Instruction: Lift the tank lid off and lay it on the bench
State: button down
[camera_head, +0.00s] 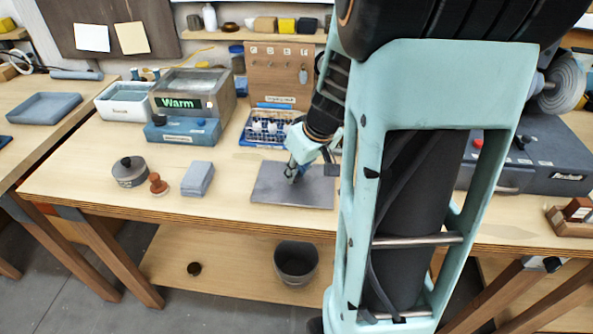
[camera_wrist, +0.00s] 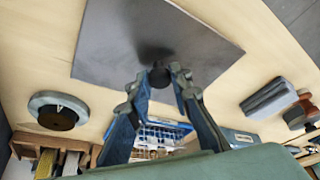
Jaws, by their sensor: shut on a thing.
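The tank lid, a flat dark grey plate (camera_head: 275,192), lies level on the bench and appears to rest on it; I cannot see a gap below. It also fills the top of the wrist view (camera_wrist: 120,40). My gripper (camera_head: 293,172) is over it, and in the wrist view its fingers (camera_wrist: 160,82) are shut on a black knob (camera_wrist: 160,74) at the lid's middle. The tank labelled "Warm" (camera_head: 182,103) stands at the back left with its top open. My arm hides part of the bench right of the lid.
A blue control box (camera_head: 180,131) sits before the tank, with a white tub (camera_head: 124,103) to its left. A grey block (camera_head: 197,178), a stamp (camera_head: 158,185) and a lidded pot (camera_head: 129,173) stand left of the lid. A blue rack (camera_head: 266,128) is behind it.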

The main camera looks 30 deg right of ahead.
jog(key=c, duration=1.7)
grip_release()
